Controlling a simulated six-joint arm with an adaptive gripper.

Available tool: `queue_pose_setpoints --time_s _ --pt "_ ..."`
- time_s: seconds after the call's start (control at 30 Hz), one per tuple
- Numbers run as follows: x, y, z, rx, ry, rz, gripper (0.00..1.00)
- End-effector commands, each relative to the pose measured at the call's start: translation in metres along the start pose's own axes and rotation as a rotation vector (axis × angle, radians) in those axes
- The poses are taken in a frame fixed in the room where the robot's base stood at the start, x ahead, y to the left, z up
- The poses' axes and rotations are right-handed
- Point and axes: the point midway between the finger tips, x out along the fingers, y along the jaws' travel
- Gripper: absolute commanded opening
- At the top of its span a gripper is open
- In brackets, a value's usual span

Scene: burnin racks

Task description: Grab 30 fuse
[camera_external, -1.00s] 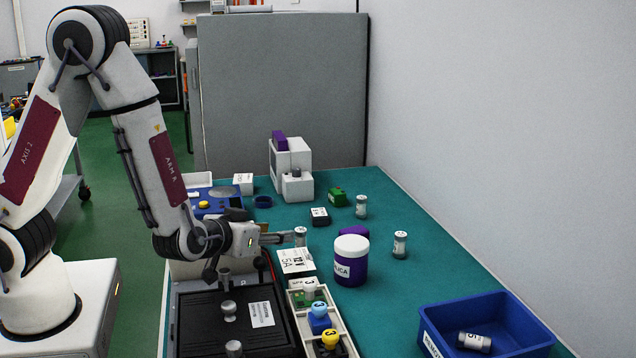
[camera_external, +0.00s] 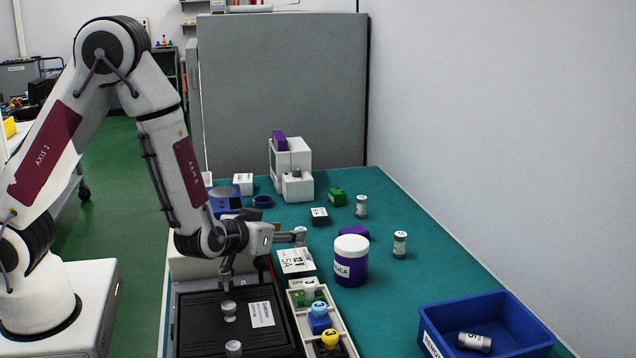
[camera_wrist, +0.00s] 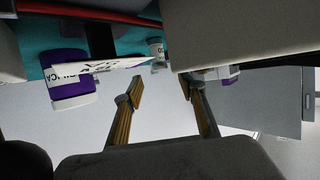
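Several fuses show as small white cylinders with grey ends. Two others stand upright on the green mat: one fuse (camera_external: 361,207) farther back and one fuse (camera_external: 400,245) right of the purple jar. Another fuse (camera_external: 474,342) lies on its side in the blue bin. I cannot read which is marked 30. In the wrist view, the two fingers of my gripper (camera_wrist: 163,92) are apart, with no fuse clearly held between them.
A purple jar (camera_external: 351,268) with a white lid stands right of my gripper. The blue bin (camera_external: 520,325) is front right. The right mat is mostly clear.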

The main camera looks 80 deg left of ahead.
Motion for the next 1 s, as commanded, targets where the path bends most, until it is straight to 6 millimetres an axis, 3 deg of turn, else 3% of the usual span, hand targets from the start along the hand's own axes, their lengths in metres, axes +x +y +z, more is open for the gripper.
queue_pose_setpoints --time_s 0.5,1.0 --pt "0.052 -0.001 0.0 -0.001 0.0 -0.001 0.4" --pt "0.057 0.0 0.0 0.0 0.0 0.001 0.4"
